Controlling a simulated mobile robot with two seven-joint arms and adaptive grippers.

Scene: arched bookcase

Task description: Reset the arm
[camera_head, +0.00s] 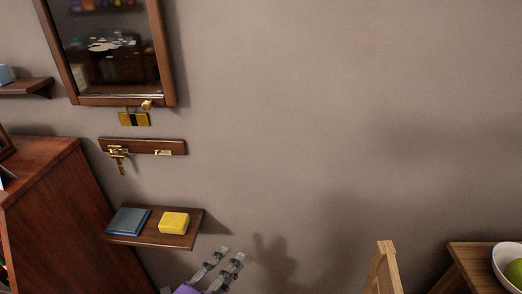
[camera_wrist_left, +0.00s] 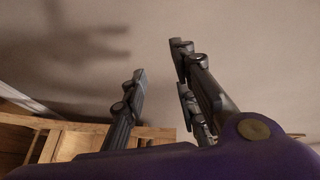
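My left gripper (camera_head: 231,256) shows at the bottom of the head view, low and to the right of the small wall shelf. In the left wrist view its dark fingers (camera_wrist_left: 158,62) stand apart with a clear gap, and nothing is between them. The gripper is open and empty, with plain wall behind it. My right gripper is in neither view.
A wooden shelf (camera_head: 150,237) holds a blue book (camera_head: 128,221) and a yellow block (camera_head: 173,223). Above are a hook rail (camera_head: 140,146) and a framed mirror (camera_head: 168,60). A wooden table (camera_head: 466,262) with a white bowl (camera_head: 502,266) stands right. The middle wall is bare.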

